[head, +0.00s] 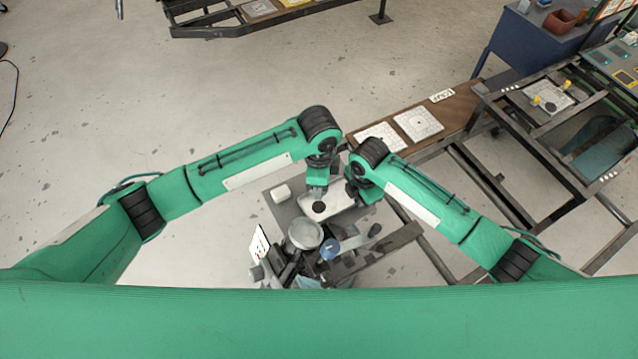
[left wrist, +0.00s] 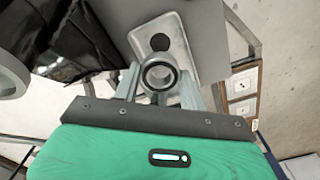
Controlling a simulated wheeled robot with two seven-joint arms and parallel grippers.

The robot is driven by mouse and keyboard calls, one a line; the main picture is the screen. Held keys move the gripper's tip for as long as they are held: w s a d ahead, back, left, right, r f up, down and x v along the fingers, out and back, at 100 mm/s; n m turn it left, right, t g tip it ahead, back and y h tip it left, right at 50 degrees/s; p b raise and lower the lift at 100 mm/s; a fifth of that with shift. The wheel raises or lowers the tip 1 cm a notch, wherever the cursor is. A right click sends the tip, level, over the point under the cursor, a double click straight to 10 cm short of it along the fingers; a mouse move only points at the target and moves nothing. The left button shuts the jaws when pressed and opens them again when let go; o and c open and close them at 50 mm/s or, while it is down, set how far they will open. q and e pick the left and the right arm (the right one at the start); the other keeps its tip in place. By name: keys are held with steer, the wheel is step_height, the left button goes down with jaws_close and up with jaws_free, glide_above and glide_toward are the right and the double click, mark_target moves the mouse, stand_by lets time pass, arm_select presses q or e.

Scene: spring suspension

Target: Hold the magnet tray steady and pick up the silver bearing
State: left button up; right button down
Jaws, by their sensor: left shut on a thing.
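The magnet tray (head: 340,203) is a shiny metal tray with rounded corners, lying on a grey surface in the head view. A dark round disc (head: 319,207) sits in it. The tray also shows in the left wrist view (left wrist: 178,62). My left gripper (head: 318,191) is over the tray's left part. In the left wrist view, my left gripper (left wrist: 159,82) is shut on the silver bearing (left wrist: 158,75), a ring with a dark inner edge. My right gripper (head: 354,192) is at the tray's right end; its fingers are largely hidden, so its grip cannot be told.
A white block (head: 281,193) stands left of the tray. A round metal dish (head: 305,235) and a blue round part (head: 330,248) are in front of it. A brown bench (head: 455,115) with light plates is at the back right.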

steer(key=c, duration=1.6)
jaws_free()
step_height(320, 180, up, 12)
